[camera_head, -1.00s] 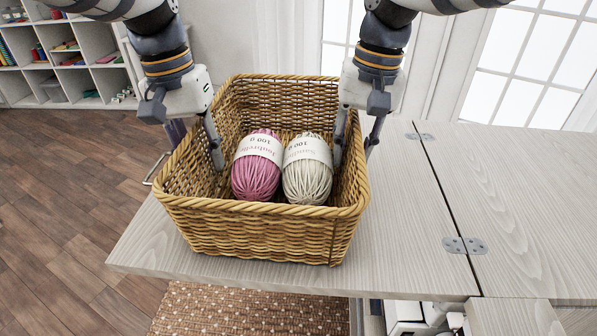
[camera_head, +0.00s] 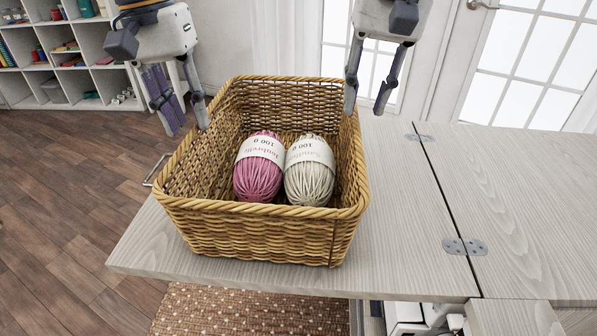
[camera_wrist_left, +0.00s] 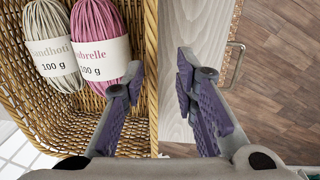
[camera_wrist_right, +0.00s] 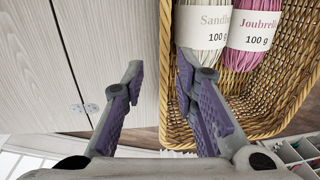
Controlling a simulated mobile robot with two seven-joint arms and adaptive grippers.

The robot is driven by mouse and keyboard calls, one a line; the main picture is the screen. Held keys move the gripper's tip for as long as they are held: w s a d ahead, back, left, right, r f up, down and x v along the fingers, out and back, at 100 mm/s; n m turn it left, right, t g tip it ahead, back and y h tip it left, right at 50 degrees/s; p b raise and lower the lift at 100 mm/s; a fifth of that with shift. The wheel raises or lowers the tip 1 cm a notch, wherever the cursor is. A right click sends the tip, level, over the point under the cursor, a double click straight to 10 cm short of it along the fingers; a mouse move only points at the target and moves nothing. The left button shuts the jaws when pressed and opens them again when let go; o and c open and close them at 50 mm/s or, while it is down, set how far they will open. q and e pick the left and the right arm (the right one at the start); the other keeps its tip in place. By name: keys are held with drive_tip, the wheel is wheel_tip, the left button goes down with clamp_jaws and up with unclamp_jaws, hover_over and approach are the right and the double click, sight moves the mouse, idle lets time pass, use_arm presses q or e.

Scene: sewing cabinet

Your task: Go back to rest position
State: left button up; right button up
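The wicker basket (camera_head: 262,228) sits on the pale wooden cabinet top. A pink yarn ball (camera_head: 258,170) and a cream yarn ball (camera_head: 309,172) lie side by side inside it. My left gripper (camera_head: 188,130) is open and empty above the basket's left rim. In the left wrist view its fingers (camera_wrist_left: 158,75) straddle the line of the basket wall (camera_wrist_left: 143,40). My right gripper (camera_head: 365,112) is open and empty above the right rim. In the right wrist view its fingers (camera_wrist_right: 160,72) lie either side of the right basket wall (camera_wrist_right: 166,60).
The cabinet top (camera_head: 410,220) is bare to the right of the basket, with metal hinges (camera_head: 464,246) along a seam. A white shelf (camera_head: 65,60) stands at the back left. A glazed door (camera_head: 525,60) is behind. A metal handle (camera_head: 156,170) sticks out left of the basket.

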drive_tip(key=shift+d+r, duration=0.15)
drive_tip(key=shift+r, duration=0.95)
